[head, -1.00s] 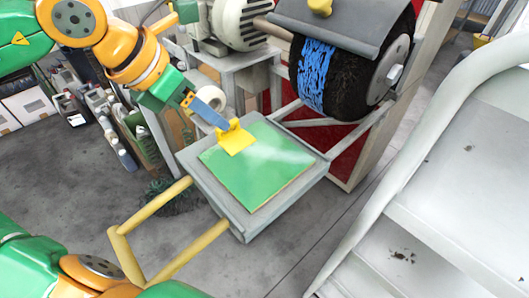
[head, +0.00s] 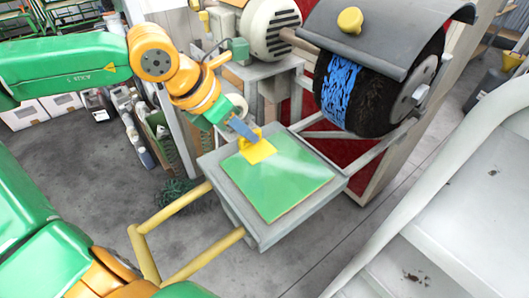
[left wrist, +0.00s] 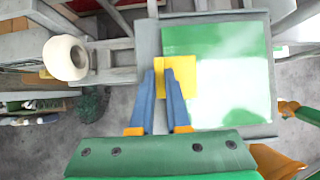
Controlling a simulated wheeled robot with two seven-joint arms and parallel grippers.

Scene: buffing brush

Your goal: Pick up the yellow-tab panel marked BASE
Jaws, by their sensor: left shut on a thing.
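The green panel (head: 285,185) lies flat on the small grey table (head: 262,232), with a pale glare across its face. Its yellow tab (head: 260,151) is at the panel's far left edge. No lettering can be read on it. My left gripper (head: 251,137) comes down from the upper left and is shut on the tab. In the left wrist view the blue fingers (left wrist: 160,75) lie over the yellow tab (left wrist: 182,72), with the green and white panel (left wrist: 222,90) to the right. I see no clear gap between panel and table. My right gripper is not in view.
A brush wheel (head: 375,85) with blue and black bristles stands behind the table under a grey hood (head: 390,25). Yellow bars (head: 175,210) reach out from the table's left. White steps (head: 450,230) fill the right side. A white roll (left wrist: 66,57) is left of my gripper.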

